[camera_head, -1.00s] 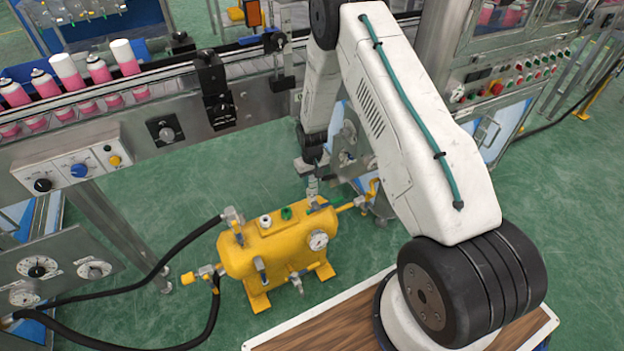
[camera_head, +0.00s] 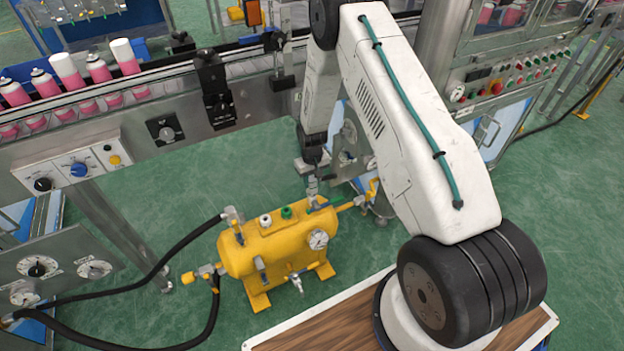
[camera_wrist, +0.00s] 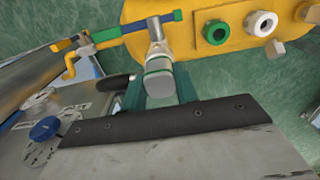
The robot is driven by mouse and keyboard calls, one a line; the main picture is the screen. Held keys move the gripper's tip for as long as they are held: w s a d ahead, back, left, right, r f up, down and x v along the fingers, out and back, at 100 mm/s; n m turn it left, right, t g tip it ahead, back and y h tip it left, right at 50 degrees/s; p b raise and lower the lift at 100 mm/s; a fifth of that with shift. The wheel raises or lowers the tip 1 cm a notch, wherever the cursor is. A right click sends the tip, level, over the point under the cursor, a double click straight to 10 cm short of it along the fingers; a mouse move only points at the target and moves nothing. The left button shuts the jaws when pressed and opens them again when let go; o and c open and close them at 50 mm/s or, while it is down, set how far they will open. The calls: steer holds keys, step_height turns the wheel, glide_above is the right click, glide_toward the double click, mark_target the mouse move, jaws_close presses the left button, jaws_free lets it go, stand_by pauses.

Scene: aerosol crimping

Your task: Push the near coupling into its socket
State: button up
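A yellow tank (camera_head: 272,248) stands on the floor, with a yellow-handled fitting (camera_head: 350,203) at its right end. In the wrist view, a grey metal fitting (camera_wrist: 160,82) stands upright beside the tank (camera_wrist: 200,30), with a green and blue valve bar (camera_wrist: 135,30) behind it. My gripper (camera_wrist: 159,92) has its two teal fingers on either side of this grey fitting; whether they touch it cannot be told. In the head view, my gripper (camera_head: 312,188) is low at the tank's right end. Which fitting is the near coupling, and its socket, is not clear.
Black hoses (camera_head: 150,275) run from fittings at the tank's left end to a panel (camera_head: 60,270). A pressure gauge (camera_head: 318,239) sits on the tank front. The conveyor (camera_head: 150,90) with pink cans stands behind. Green floor (camera_head: 190,190) is free between them.

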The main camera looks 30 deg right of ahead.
steer(key=o, duration=0.5)
step_height(320, 180, up, 8)
steer(key=shift+f, duration=0.1)
stand_by(0.6)
